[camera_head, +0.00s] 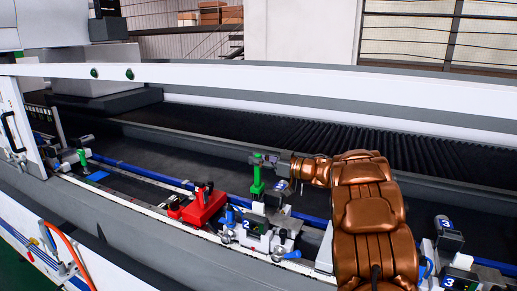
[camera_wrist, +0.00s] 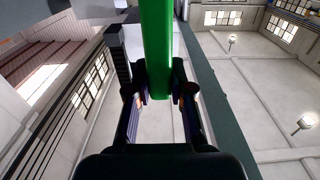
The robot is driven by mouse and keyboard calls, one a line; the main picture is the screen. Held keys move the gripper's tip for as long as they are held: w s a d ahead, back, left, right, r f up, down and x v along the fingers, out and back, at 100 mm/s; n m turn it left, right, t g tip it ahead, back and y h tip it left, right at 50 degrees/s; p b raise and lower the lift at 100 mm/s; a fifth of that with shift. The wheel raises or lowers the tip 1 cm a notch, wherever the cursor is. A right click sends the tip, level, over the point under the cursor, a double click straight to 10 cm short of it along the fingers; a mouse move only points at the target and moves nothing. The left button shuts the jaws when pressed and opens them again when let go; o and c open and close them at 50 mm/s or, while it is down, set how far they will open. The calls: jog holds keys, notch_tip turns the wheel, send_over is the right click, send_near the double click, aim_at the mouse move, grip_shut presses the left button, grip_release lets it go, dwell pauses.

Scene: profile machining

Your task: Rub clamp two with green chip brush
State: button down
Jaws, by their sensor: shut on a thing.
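My gripper (camera_head: 262,160) is shut on the green chip brush (camera_head: 257,178). The brush hangs down from the fingers, roughly upright, in the head view. In the wrist view its green body (camera_wrist: 156,45) runs between the two fingers (camera_wrist: 160,92). Clamp two (camera_head: 262,238), marked with a white 2 on blue, stands on the rail below the gripper. The brush's lower end is in front of or just above the back part of clamp two. I cannot tell whether they touch.
Clamp three (camera_head: 447,236) stands at the right, beyond my arm. Another green-topped item (camera_head: 83,158) stands at the far left. A white machine beam (camera_head: 300,86) crosses behind. The dark bed behind the rail is clear.

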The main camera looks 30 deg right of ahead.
jog(key=shift+r+p, duration=0.8)
jog(key=shift+r, duration=0.5)
